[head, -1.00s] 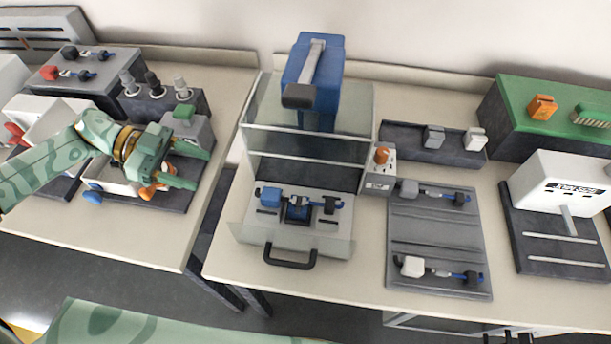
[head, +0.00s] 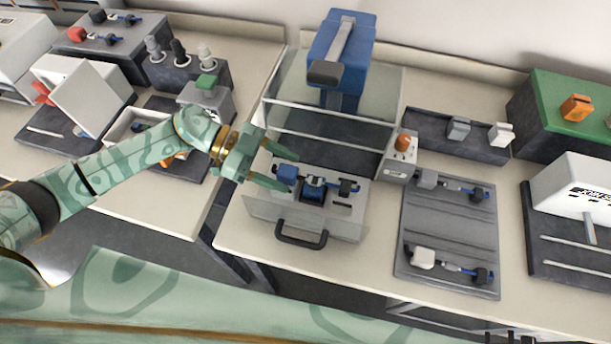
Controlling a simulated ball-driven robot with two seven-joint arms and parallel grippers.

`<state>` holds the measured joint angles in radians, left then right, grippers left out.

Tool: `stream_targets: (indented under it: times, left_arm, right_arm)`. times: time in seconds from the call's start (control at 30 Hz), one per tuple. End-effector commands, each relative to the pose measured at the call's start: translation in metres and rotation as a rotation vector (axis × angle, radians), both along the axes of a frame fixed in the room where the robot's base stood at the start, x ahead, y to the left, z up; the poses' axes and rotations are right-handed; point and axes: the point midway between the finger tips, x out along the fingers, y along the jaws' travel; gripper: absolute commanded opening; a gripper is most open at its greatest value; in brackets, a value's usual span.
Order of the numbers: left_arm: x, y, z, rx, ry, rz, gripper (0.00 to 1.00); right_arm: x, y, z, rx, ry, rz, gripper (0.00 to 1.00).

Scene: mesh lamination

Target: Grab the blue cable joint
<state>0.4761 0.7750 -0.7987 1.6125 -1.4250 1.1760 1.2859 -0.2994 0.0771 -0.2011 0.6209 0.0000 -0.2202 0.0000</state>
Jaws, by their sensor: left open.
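The blue cable joint (head: 286,172) is a blue block at the left end of a short cable assembly. The assembly lies across the front fixture (head: 347,219) of the clear-walled press, with a dark middle part and a dark connector (head: 348,187) at its right end. My left gripper (head: 285,172) reaches in from the left, open, with its fingers close around or just above the blue joint. I cannot tell whether they touch it. My right gripper is not in view.
The blue press head (head: 339,50) and clear panels stand right behind the fixture. A black handle (head: 301,237) sticks out in front. To the right are an orange-knobbed control box (head: 399,160) and a grey tray (head: 448,230) with two cable assemblies. A gap separates the two tables.

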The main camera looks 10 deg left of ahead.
Motion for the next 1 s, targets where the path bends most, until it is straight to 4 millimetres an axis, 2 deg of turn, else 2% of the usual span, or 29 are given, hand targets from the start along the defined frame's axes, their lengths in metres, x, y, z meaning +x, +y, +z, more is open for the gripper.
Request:
stream_targets:
  times: [0.1, 0.33, 0.5, 0.6, 0.83, 1.0]
  left_arm:
    - [0.0, -0.01, -0.005, 0.0, 0.0, 0.001, 0.56]
    - [0.0, -0.012, -0.005, 0.001, 0.0, 0.001, 0.56]
    - [0.0, -0.011, -0.005, 0.001, 0.0, 0.001, 0.09]
    - [0.0, -0.011, -0.005, 0.0, 0.0, 0.001, 0.02]
    - [0.0, -0.011, -0.003, 0.0, -0.001, 0.001, 0.02]
    - [0.0, -0.011, 0.013, 0.001, -0.003, 0.0, 0.02]
  right_arm:
    - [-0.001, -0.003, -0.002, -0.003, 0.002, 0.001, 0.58]
    - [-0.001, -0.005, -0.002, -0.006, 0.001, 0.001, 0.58]
    - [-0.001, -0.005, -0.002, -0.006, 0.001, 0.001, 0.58]
    - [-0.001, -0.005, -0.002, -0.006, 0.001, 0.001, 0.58]
    - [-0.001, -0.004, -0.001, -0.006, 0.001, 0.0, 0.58]
    - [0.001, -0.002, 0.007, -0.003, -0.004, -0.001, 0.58]
